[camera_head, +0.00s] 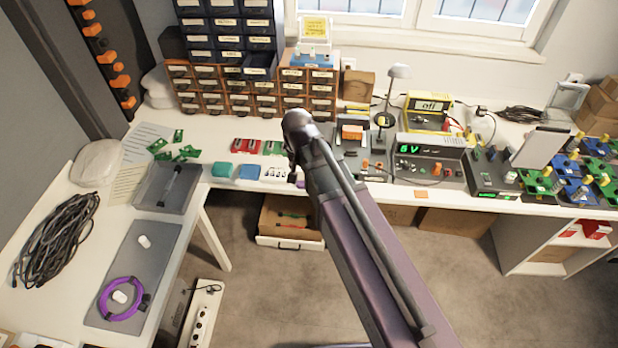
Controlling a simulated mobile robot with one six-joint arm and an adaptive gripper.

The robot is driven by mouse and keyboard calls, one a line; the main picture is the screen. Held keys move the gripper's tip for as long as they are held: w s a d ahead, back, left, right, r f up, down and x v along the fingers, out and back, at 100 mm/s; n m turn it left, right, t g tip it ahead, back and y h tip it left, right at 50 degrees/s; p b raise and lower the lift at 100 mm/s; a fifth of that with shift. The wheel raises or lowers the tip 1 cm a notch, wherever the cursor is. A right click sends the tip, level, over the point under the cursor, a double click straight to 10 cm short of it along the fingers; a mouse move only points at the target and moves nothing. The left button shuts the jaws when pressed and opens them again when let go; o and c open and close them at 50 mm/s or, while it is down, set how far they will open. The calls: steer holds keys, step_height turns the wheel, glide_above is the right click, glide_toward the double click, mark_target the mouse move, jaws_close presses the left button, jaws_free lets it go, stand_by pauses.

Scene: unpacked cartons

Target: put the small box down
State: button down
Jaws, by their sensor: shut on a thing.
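My arm reaches from the lower right to a dark joint above the back bench. My gripper and anything in it are hidden behind the arm or too small to make out. I cannot tell which thing is the small box. Small box-like things near the bench's front edge are a teal one (222,171) and a blue one (250,172). An orange one (352,132) stands right of my arm, and a brown carton (358,86) stands by the wall.
Drawer cabinets (225,40) stand at the back of the white bench. A lamp (398,74), a power supply (436,147) and colourful devices (575,185) crowd its right side. The left table holds a grey tray (150,203), black cable (58,235) and a purple coil (122,312).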

steer(key=w+d+f+b, duration=0.1)
steer(key=w+f+b, duration=0.1)
steer(key=f+b, duration=0.7)
steer(key=w+d+f+b, duration=0.1)
steer(key=w+f+b, duration=0.1)
steer(key=f+b, duration=0.7)
steer(key=shift+f, duration=0.4)
steer(key=w, duration=0.5)
steer(key=w+f+b, duration=0.1)
steer(key=w, duration=0.8)
steer(key=shift+w+a+f, duration=0.15)
steer(key=shift+w+a, duration=0.1)
steer(key=shift+w, duration=0.05)
steer(key=shift+w+b, duration=0.1)
steer(key=shift+b, duration=0.2)
steer(key=shift+w, duration=0.25)
steer(key=shift+w+f+b, duration=0.35)
steer(key=shift+f+b, duration=0.2)
steer(key=shift+f, duration=0.05)
steer(key=shift+f+b, duration=1.25)
steer(key=shift+f, duration=0.2)
